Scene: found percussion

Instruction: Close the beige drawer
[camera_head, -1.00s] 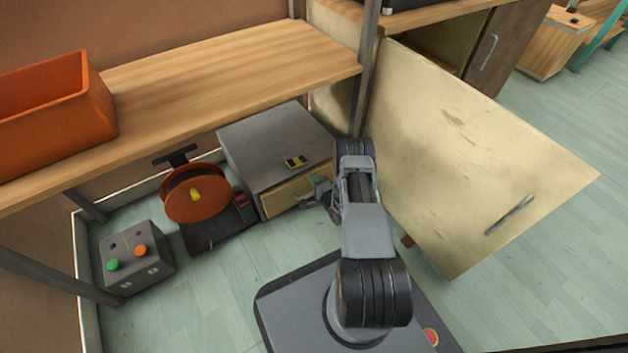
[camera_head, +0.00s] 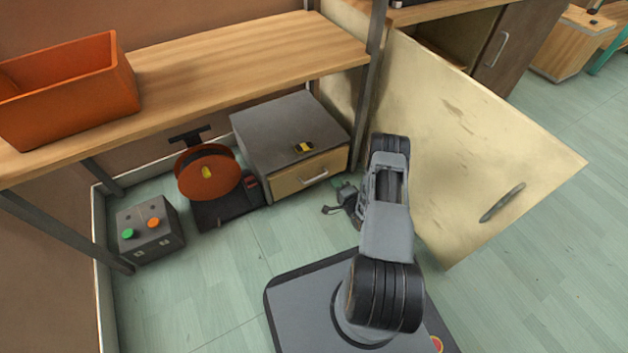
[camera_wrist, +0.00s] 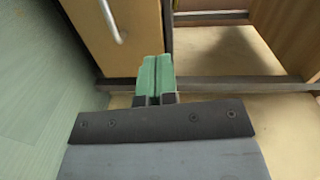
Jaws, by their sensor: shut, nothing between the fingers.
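The beige drawer (camera_head: 308,174) is in the front of a small grey cabinet (camera_head: 285,130) under the wooden shelf. Its front looks flush with the cabinet in the head view, and its metal handle (camera_head: 315,176) shows. My gripper (camera_head: 343,188) is low in front of the cabinet's right end, apart from the drawer. In the wrist view the green fingers (camera_wrist: 155,77) are together with nothing between them. The drawer front (camera_wrist: 135,45) is beyond them at upper left, with part of the handle (camera_wrist: 110,20).
A large pale open door panel (camera_head: 470,130) stands close right of my arm. A shelf post (camera_head: 368,85) rises at the cabinet's right. An orange reel (camera_head: 208,173) and grey button box (camera_head: 150,230) lie left. An orange bin (camera_head: 70,90) sits on the shelf. Floor at front left is clear.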

